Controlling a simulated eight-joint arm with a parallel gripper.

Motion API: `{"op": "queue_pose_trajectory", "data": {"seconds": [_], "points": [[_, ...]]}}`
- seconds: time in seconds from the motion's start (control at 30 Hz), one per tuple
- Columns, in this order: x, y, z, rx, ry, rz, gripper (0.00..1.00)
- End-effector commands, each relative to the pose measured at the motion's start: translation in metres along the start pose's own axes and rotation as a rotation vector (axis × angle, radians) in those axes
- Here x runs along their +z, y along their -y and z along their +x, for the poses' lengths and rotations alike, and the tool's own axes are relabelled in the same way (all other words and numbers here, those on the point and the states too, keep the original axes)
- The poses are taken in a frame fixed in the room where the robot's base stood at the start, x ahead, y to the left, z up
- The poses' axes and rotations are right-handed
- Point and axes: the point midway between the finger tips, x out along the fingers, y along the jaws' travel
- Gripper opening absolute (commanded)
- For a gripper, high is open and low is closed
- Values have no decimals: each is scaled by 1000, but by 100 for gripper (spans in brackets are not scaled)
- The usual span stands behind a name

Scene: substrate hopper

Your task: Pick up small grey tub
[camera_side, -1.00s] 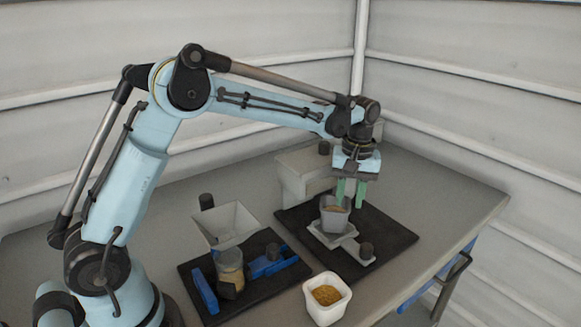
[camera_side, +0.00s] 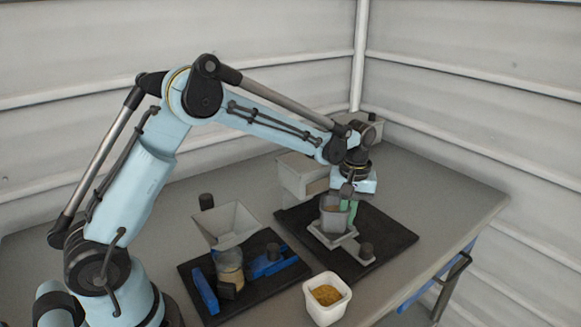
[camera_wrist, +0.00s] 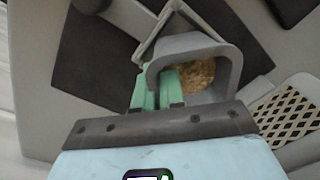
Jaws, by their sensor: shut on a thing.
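The small grey tub (camera_side: 331,217) holds tan granules and sits on a light grey stand (camera_side: 327,240) on the right-hand black mat. My gripper (camera_side: 350,211) is down at the tub's right side in the side view, its green fingers shut on the tub's wall. In the wrist view, the green fingers (camera_wrist: 158,90) meet the wall of the tub (camera_wrist: 190,43), and the granules show inside it. I cannot tell whether the tub's base is clear of the stand.
A white tub of tan granules (camera_side: 318,312) stands at the front. A hopper (camera_side: 232,220) is above a clear jar (camera_side: 230,272) on the left black mat, with blue parts (camera_side: 204,292) around it. A grey box (camera_side: 298,179) stands behind. The table's right side is clear.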

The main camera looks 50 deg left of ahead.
Motion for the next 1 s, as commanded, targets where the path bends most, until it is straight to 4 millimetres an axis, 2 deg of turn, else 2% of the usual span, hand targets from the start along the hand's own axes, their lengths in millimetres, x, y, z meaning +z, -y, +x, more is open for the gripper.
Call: {"op": "queue_pose_trajectory", "data": {"seconds": [0.37, 0.47, 0.67, 1.0], "points": [[0, 0, -4, 0, 0, 0, 0], [0, 1, -12, 0, 0, 0, 0], [0, 2, -41, 0, 1, 0, 0], [67, -13, -82, -1, 1, 6, 0]]}}
